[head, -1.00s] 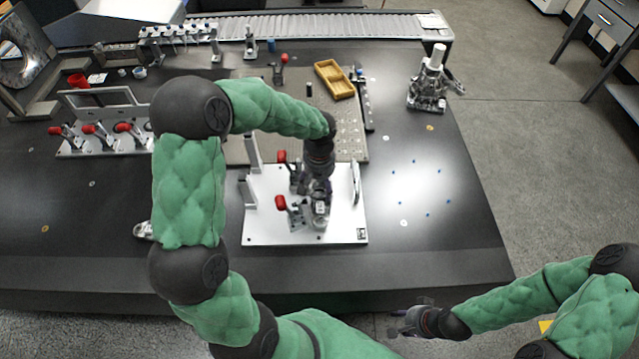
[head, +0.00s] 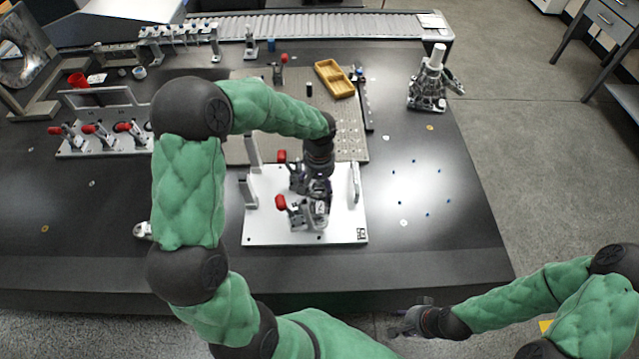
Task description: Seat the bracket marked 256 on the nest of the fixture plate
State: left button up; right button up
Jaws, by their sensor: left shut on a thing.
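The white fixture plate (head: 268,228) lies on the dark table, with red-handled clamps (head: 281,202) and upright posts standing on it. My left gripper (head: 317,196) reaches down over the middle of the plate and is shut on a small metallic bracket (head: 318,210). The bracket is close above or on the nest; I cannot tell which, and its marking is too small to read. The nest is mostly hidden by the gripper and bracket. My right gripper (head: 402,322) is empty, off the table's front edge, with its fingers apart.
A second fixture with several red-handled clamps (head: 100,135) stands at the left. A yellow tray (head: 335,80) lies on the perforated plate (head: 345,135) behind. A metal casting (head: 430,85) stands at the back right.

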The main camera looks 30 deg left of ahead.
pick_arm(q)
jog(key=shift+f+b, duration=0.95)
jog(key=shift+f, duration=0.3)
dwell(0.4)
jog(key=o, duration=1.7)
jog(key=shift+o, duration=0.2)
notch_tip(320, 180, up, 12)
